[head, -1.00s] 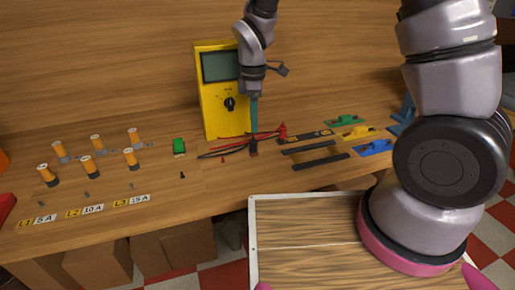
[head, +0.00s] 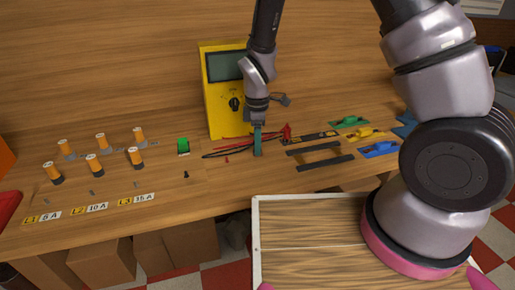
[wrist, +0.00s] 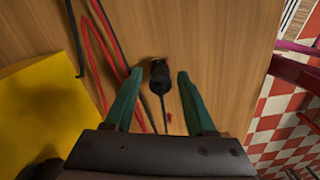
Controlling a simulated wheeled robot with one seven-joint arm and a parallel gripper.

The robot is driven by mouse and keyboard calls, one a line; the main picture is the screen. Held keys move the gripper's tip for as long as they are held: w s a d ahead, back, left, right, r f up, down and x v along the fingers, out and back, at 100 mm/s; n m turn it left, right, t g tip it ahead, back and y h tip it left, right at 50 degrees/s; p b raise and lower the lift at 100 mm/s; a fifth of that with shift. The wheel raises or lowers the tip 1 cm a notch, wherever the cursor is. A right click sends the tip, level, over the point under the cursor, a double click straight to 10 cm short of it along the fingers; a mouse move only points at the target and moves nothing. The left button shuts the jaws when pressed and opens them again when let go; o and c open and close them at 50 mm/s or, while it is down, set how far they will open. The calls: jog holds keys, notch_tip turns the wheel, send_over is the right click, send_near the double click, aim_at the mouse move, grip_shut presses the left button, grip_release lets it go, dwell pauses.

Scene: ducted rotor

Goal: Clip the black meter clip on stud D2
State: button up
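The black meter clip (wrist: 159,72) lies on the bench in the wrist view, its black lead running toward my gripper. My gripper (wrist: 159,84) is open, with one green finger on each side of the clip and gaps on both sides. In the head view my gripper (head: 257,152) is low over the bench in front of the yellow meter (head: 222,92), and its fingers hide the clip. A small dark stud-like piece (head: 186,174) and a small red one (head: 227,160) stand on the bench. I cannot read any D2 label.
Several orange-topped cylinders (head: 95,165) stand at left behind labels L1, L2 and L3. A green block (head: 183,146), red and black leads (head: 230,149), dark bars (head: 325,162) and coloured trowel-like tools (head: 360,135) lie nearby.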

grip_shut()
jog(key=shift+r, duration=0.1)
notch_tip(320, 180, up, 10)
jog(key=shift+f, duration=0.1)
dwell(0.4)
